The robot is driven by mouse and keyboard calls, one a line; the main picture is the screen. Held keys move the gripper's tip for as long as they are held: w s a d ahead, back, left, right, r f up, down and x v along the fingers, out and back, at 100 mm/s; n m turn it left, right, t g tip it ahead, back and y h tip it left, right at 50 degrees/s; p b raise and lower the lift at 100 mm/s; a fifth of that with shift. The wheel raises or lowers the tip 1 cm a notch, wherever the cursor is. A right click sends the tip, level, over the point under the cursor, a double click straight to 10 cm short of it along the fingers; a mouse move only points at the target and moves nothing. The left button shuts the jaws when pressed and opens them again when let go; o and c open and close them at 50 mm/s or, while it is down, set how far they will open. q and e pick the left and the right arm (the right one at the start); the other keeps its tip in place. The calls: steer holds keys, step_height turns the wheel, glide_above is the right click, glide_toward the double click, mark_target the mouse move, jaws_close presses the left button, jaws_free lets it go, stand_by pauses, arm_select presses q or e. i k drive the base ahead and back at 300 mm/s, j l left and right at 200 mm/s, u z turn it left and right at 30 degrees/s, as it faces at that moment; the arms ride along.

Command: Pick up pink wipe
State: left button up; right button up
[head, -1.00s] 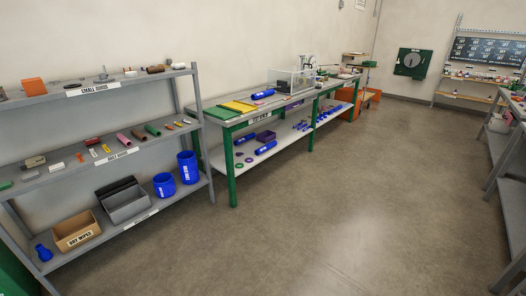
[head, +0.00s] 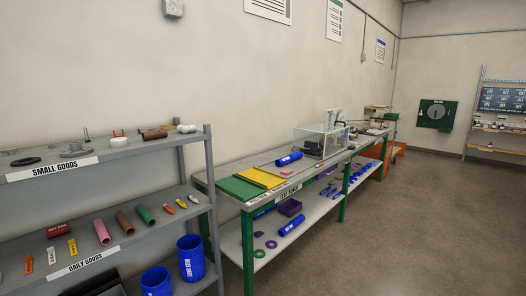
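A pink rolled or cylindrical item (head: 102,231) lies on the middle shelf of the grey rack at the left of the head view, between a yellow-labelled piece and a brown cylinder. A small pinkish patch (head: 325,174) shows by the front of the green-legged bench, too small to make out. Neither of my grippers is in view.
The grey rack (head: 207,170) carries small goods above and blue bins (head: 190,258) below. The green-legged bench (head: 222,170) holds green and yellow mats, a blue cylinder (head: 289,159) and a clear case (head: 320,142). Open floor (head: 420,230) lies to the right.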

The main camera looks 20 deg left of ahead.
mark_target(285, 172)
steer(key=i+j+u, duration=0.1)
steer(key=i+j, duration=0.55)
steer(key=i+j+u, duration=0.1)
steer(key=i+j, duration=0.5)
steer(key=i, duration=0.25)
